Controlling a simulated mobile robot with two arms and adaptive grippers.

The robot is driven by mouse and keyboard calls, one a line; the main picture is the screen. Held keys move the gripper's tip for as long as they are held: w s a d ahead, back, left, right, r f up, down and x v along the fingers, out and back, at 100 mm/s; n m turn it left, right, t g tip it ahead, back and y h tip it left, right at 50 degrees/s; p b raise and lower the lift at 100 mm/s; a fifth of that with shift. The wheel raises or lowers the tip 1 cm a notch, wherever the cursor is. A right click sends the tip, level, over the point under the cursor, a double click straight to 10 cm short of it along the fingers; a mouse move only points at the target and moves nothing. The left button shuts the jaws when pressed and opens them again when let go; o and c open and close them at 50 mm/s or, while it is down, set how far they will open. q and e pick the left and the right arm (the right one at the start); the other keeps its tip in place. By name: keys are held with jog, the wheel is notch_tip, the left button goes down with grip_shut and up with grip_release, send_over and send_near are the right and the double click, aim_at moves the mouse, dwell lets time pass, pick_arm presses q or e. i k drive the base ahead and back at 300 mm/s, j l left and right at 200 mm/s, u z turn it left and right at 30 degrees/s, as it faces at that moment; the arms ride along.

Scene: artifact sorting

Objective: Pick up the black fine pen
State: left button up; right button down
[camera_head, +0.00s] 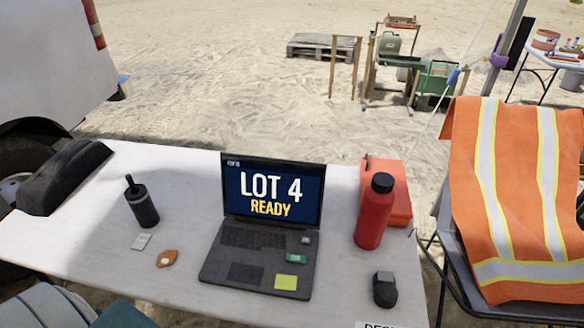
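Neither of my grippers is in view.
An open laptop (262,250) reading "LOT 4 READY" occupies the table's middle. A red bottle (374,215) and a black mouse-like object (385,289) are to its right. A brown shard (167,258) and grey tag (141,242) lie left. An orange vest (515,200) drapes a chair.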

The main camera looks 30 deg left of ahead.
aim_at(134, 189)
jog(key=u, duration=0.4)
jog(key=i+j+u, duration=0.1)
jog(key=u, duration=0.35)
jog(key=i+u, duration=0.1)
jog(key=u, duration=0.3)
jog(key=i+u, duration=0.1)
jog(key=u, duration=0.75)
jog(key=i, duration=0.05)
